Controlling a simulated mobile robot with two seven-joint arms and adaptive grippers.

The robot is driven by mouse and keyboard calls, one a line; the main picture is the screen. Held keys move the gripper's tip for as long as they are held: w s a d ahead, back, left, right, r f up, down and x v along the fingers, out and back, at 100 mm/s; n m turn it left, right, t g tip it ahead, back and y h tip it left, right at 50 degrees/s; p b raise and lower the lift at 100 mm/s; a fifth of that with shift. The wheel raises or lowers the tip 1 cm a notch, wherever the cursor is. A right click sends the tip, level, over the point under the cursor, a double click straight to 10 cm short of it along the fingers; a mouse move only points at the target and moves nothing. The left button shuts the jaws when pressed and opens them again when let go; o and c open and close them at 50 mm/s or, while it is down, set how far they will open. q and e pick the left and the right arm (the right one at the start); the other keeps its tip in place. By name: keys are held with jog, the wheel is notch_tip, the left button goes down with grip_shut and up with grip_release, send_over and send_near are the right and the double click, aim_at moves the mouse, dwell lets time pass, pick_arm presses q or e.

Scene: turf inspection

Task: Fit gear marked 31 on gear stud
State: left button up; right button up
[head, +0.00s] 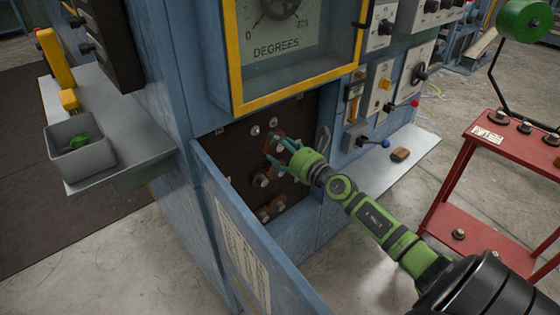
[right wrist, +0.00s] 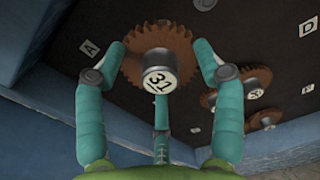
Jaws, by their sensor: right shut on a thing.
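The gear marked 31 (right wrist: 135,62) is a rust-brown toothed wheel with a pale hub cap reading 31. My right gripper (right wrist: 158,75) has teal fingers closed around it, as the right wrist view shows. In the head view my right gripper (head: 279,152) reaches into the open blue cabinet, and the gear (head: 271,138) is partly hidden by its fingers. The gear is close to the dark back panel (head: 236,163). Whether a stud passes into it is hidden. Bare silver studs (head: 255,130) show on the panel above it. My left gripper is out of view.
Other brown gears sit lower on the panel (head: 261,180), (right wrist: 240,88). Small letter plates such as A (right wrist: 90,48) and D (right wrist: 307,28) mark the panel. The open blue door (head: 245,240) stands at the left. A red trolley (head: 480,150) is at the right.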

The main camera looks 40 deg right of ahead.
aim_at(258, 133)
jog(key=shift+d+f, duration=0.1)
jog(key=shift+f, duration=0.25)
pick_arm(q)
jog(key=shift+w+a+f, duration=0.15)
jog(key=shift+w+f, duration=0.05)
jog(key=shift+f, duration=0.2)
pick_arm(e)
jog(key=shift+s, duration=0.1)
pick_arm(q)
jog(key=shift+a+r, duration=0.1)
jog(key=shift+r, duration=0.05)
pick_arm(e)
jog(key=shift+r, duration=0.1)
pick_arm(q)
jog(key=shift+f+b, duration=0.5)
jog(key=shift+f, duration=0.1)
pick_arm(e)
jog(key=shift+w+a, duration=0.15)
jog(key=shift+w, duration=1.3)
jog(key=shift+w+a, duration=0.15)
jog(key=shift+w, duration=1.3)
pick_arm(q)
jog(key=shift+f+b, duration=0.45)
pick_arm(e)
jog(key=shift+w, duration=1.1)
jog(key=o, duration=1.4)
jog(key=shift+w, duration=0.1)
